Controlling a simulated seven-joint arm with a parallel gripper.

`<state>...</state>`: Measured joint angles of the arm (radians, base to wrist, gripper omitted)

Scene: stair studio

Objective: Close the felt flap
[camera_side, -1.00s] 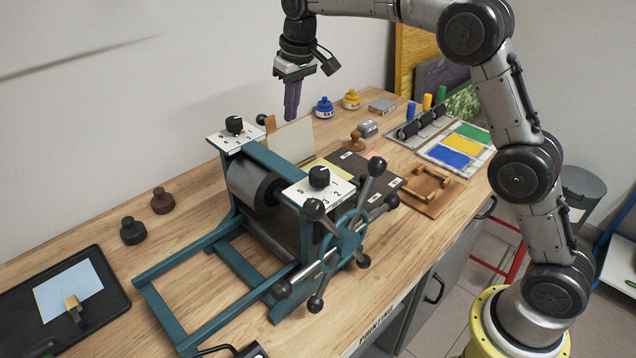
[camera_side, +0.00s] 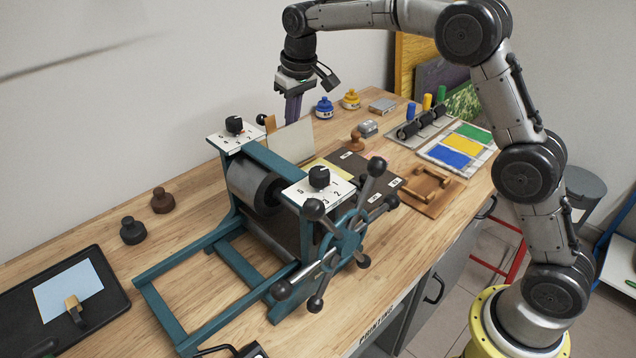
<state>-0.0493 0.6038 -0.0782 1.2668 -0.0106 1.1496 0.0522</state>
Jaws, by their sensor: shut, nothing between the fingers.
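The felt flap (camera_side: 291,143) is a cream panel standing raised and tilted behind the roller of the teal press (camera_side: 250,153). A small tan tab (camera_side: 270,123) sticks up at its left end. My gripper (camera_side: 291,121) is at the flap's top edge, pointing down with its purple fingers shut and empty. The fingertips seem to pass behind the top edge. I cannot tell whether they touch the flap.
The press has dial plates (camera_side: 319,188) on top and a spoked handwheel (camera_side: 343,240) in front. Blue and yellow ink jars (camera_side: 325,108) stand behind and right of my gripper. A black tray (camera_side: 62,300) lies at the left. Bench between tray and press is mostly clear.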

